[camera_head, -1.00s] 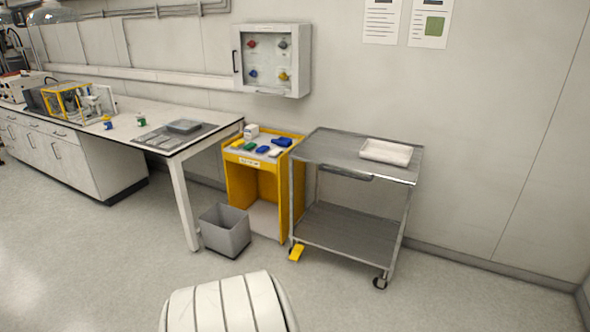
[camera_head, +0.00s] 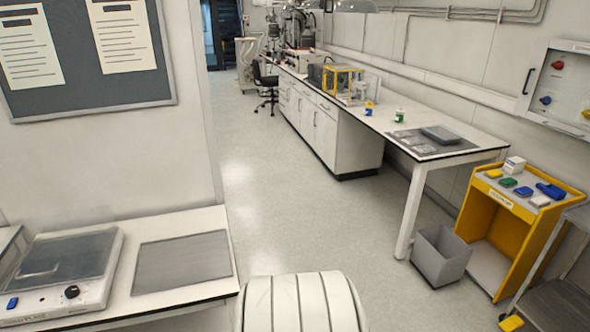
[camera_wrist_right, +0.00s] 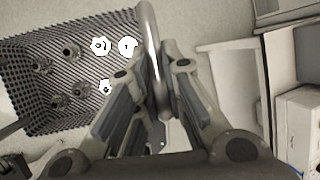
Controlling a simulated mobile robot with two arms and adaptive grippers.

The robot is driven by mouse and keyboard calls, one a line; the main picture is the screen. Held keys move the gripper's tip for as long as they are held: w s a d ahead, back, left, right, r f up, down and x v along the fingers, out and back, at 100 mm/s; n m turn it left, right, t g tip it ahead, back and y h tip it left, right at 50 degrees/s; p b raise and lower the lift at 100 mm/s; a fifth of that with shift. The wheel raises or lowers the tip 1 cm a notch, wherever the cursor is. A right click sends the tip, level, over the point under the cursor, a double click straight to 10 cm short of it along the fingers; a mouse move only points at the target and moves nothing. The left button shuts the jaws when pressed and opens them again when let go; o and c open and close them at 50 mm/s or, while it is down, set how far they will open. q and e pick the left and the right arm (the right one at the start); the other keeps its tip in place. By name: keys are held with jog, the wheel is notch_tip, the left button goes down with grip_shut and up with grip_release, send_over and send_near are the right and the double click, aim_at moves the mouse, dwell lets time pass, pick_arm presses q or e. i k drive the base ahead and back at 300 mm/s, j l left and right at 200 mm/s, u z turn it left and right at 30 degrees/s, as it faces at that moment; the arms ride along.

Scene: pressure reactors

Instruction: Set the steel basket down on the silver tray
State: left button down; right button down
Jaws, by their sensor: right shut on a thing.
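The steel basket (camera_wrist_right: 28,85) is a dark mesh basket in the right wrist view, with several round pieces inside, some of them white. Its shiny bent handle (camera_wrist_right: 150,35) runs between the fingers of my right gripper (camera_wrist_right: 153,75), which is shut on it. The basket hangs over pale floor. A flat grey rectangular sheet (camera_head: 183,262) that may be the silver tray lies bare on the near left bench in the head view. Neither the basket nor any gripper shows in the head view. My left gripper is out of view.
A hotplate-like device (camera_head: 65,270) stands left of the grey sheet. The long bench (camera_head: 400,118) holds a grey lidded box (camera_head: 440,134). A grey bin (camera_head: 440,255), yellow cart (camera_head: 482,213) and metal trolley (camera_head: 560,300) stand at right. The middle floor is open.

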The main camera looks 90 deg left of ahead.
aim_at(187, 282)
jog(key=k+j+u, duration=0.1)
jog(key=j+u, duration=0.15)
jog(key=u, duration=0.2)
jog(key=k+j+u, duration=0.1)
jog(key=j+u, duration=0.15)
jog(key=u, duration=0.2)
jog(key=j+u, duration=0.25)
jog(key=u, duration=0.2)
jog(key=j+u, duration=0.3)
jog(key=u, duration=0.15)
jog(key=i+j+u, duration=0.1)
jog(key=j+u, duration=0.15)
jog(key=u, duration=0.25)
jog(key=i+j+u, duration=0.1)
jog(key=j+u, duration=0.15)
jog(key=u, duration=0.2)
jog(key=i+j+u, duration=0.15)
jog(key=u, duration=0.3)
jog(key=j, duration=0.1)
